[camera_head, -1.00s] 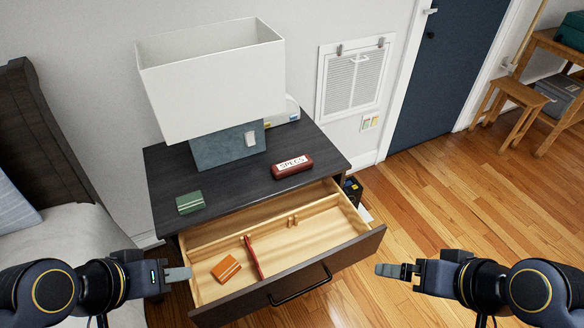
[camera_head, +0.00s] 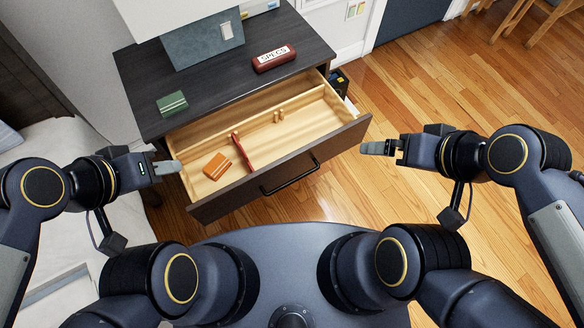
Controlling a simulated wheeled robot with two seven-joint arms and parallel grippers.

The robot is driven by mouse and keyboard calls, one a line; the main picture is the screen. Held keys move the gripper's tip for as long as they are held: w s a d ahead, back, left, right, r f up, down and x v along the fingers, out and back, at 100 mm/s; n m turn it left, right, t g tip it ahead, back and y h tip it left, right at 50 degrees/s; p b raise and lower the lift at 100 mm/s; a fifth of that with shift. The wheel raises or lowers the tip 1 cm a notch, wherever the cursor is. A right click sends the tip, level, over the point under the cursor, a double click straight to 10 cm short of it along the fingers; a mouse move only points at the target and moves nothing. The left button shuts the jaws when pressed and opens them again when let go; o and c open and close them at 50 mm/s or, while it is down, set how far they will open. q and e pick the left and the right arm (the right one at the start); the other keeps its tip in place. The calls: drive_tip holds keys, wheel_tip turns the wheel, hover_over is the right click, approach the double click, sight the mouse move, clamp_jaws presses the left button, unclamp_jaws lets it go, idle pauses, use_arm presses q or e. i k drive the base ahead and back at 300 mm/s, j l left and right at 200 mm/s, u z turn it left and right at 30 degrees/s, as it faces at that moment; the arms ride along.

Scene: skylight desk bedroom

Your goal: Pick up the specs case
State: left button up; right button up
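The specs case (camera_head: 273,59) is a dark red, rounded case with a white "SPECS" label. It lies on the dark top of the nightstand (camera_head: 217,84), near the edge above the open drawer. My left gripper (camera_head: 172,168) is beside the drawer's left front corner, away from the case. My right gripper (camera_head: 370,149) is right of the drawer front, also away from the case. Both grippers are seen side-on, so the gap between their fingers cannot be made out. Neither touches the case.
The open drawer (camera_head: 293,157) holds an orange box (camera_head: 217,166), a red divider (camera_head: 242,152) and small wooden pegs. A bed (camera_head: 60,150) is at left.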

sight(275, 57)
drive_tip(key=i+j+u, duration=0.15)
drive_tip(key=u, duration=0.2)
drive_tip(key=i+j+u, duration=0.1)
drive_tip(key=u, duration=0.25)
drive_tip(key=i+u, duration=0.2)
drive_tip(key=u, duration=0.15)
